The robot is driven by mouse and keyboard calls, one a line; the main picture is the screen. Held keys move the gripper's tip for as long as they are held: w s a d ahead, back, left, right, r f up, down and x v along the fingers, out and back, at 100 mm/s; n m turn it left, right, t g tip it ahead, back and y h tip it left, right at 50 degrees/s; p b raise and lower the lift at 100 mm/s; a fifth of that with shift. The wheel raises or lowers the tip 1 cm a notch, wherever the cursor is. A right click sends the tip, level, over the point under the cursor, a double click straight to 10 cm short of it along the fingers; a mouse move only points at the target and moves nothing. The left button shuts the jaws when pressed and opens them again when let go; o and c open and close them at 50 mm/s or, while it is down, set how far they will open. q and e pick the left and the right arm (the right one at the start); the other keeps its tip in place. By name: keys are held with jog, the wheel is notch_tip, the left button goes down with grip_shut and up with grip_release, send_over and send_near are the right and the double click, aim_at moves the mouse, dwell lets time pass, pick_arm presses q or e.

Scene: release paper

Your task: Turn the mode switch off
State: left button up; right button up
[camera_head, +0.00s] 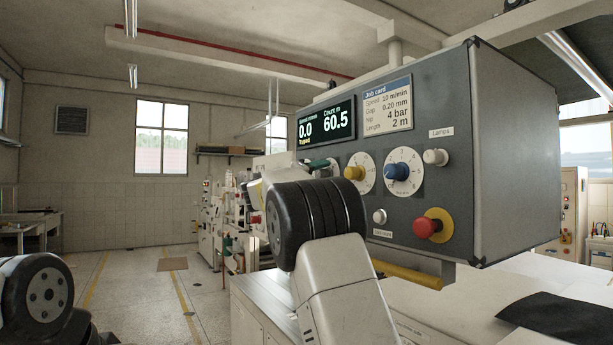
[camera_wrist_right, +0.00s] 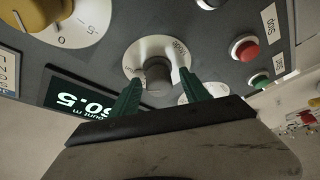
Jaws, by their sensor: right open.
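In the right wrist view, a dark grey knob (camera_wrist_right: 158,73) stands on a round white plate with small lettering, just above the upside-down display; I take it as the mode switch. My right gripper (camera_wrist_right: 160,78) is open, with one green finger on each side of the knob's near end. I cannot tell whether the fingers touch it. In the head view, my right arm covers that part of the control box (camera_head: 465,140), so the knob is hidden there. Only a dark joint of my left arm shows at lower left; its gripper is out of view.
The panel also has a display (camera_head: 326,124), a yellow knob (camera_head: 354,173), a blue knob (camera_head: 397,171), a lamps knob (camera_head: 435,157) and a red mushroom button (camera_head: 427,227). In the wrist view, a red button (camera_wrist_right: 244,48) and a green button (camera_wrist_right: 259,80) sit right of the fingers.

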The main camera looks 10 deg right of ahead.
jog(key=shift+c, duration=0.2)
grip_shut()
jog(key=shift+n, duration=0.5)
jog(key=n+y, duration=0.1)
jog(key=n, duration=0.2)
jog(key=shift+n+y, duration=0.4)
jog(key=shift+f+n+g+y, duration=0.1)
jog(key=shift+n+g+y, duration=0.2)
jog(key=shift+n, duration=0.7)
jog(key=shift+f+n+g+y, duration=0.1)
jog(key=shift+n+g+y, duration=0.2)
jog(key=shift+n, duration=0.7)
